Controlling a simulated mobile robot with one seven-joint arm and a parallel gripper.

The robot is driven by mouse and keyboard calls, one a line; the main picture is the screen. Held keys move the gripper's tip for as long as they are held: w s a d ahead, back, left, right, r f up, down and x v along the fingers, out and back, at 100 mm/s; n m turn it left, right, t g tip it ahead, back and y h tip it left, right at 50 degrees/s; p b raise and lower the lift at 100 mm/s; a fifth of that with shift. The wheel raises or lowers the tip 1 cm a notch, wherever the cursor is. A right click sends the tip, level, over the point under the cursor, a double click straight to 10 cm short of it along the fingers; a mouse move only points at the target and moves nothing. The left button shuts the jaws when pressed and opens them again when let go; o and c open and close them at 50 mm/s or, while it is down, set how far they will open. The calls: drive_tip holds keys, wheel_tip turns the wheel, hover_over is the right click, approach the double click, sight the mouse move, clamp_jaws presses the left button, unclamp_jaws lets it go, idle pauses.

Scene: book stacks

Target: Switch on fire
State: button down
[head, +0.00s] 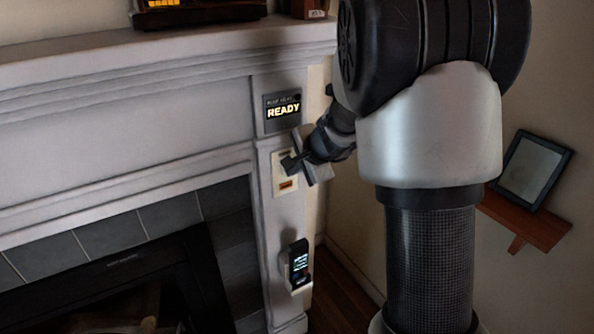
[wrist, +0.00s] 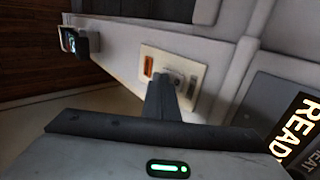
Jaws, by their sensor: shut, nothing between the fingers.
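The fireplace (head: 110,271) has a dark firebox, grey tiles and a white surround. A cream switch plate (head: 279,189) with an orange-red part is on the right pillar of the surround. In the wrist view the plate (wrist: 147,58) shows an orange rocker (wrist: 149,66) on its left and a grey part at its right. My gripper (head: 289,164) is at the plate and covers its middle. In the wrist view my gripper's fingers (wrist: 162,79) are together, their tips over the plate. I cannot tell whether they touch it. Part of the firebox is out of frame.
A sign reading READY (head: 283,112) is just above the plate. A small device with a lit screen (head: 299,262) is lower on the pillar. A mantel (head: 160,50) juts out above. A wall shelf with a framed item (head: 535,170) is at the right.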

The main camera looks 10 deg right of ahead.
drive_tip(key=shift+f, duration=0.1)
drive_tip(key=shift+w+b, duration=0.2)
drive_tip(key=shift+b, duration=0.7)
drive_tip(key=shift+r, duration=0.2)
drive_tip(key=shift+r+p, duration=0.6)
drive_tip(key=shift+r, duration=0.1)
drive_tip(key=shift+s, duration=0.1)
